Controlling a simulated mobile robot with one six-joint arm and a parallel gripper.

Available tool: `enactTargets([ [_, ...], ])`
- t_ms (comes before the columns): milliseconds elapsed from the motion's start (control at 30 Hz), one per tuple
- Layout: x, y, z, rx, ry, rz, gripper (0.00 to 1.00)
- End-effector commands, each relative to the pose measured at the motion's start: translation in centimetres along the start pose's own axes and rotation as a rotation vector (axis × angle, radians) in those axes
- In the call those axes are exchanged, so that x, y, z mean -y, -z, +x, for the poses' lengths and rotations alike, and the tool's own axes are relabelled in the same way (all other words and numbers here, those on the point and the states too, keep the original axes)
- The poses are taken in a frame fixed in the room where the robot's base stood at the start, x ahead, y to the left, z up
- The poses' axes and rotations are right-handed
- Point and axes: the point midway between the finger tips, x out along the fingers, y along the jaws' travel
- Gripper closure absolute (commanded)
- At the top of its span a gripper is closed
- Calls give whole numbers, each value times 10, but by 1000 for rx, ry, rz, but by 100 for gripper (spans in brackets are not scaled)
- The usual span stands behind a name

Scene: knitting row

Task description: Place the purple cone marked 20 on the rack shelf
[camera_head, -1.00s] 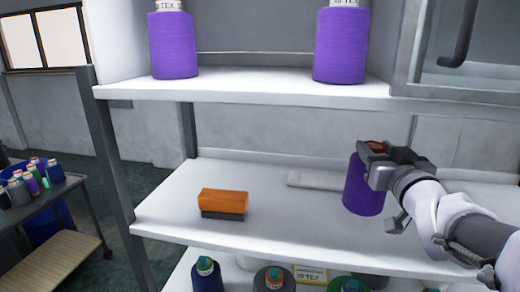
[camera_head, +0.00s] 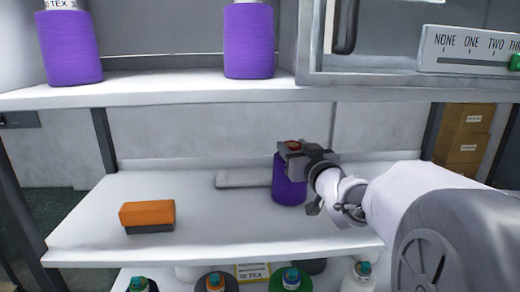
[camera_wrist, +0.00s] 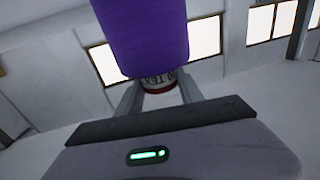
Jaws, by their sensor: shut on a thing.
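The purple cone (camera_head: 288,187) is upright at the middle shelf (camera_head: 200,220) of the rack, right of the pale bar. My gripper (camera_head: 293,150) is shut on its top end. Its base looks at or just above the shelf surface; I cannot tell if it touches. In the wrist view the cone (camera_wrist: 140,35) fills the top middle, its neck between the fingers (camera_wrist: 158,95). Its label shows "TEX" upside down; the full number is not readable.
An orange and grey block (camera_head: 147,216) lies on the shelf at left, and a pale flat bar (camera_head: 243,180) lies behind. Two purple cones (camera_head: 248,42) stand on the upper shelf (camera_head: 170,92). Several bottles (camera_head: 215,283) stand below. The shelf's front middle is clear.

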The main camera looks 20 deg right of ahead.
Motion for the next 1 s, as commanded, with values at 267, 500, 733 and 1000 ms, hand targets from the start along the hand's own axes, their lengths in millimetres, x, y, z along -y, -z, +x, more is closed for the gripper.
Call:
enactTargets([
  [267,0,-4,0,0,0,-1,54],
  [500,0,-2,0,0,0,-1,34],
  [733,0,5,0,0,0,-1,34],
  [1000,-1,3,-66,-2,-3,-2,34],
])
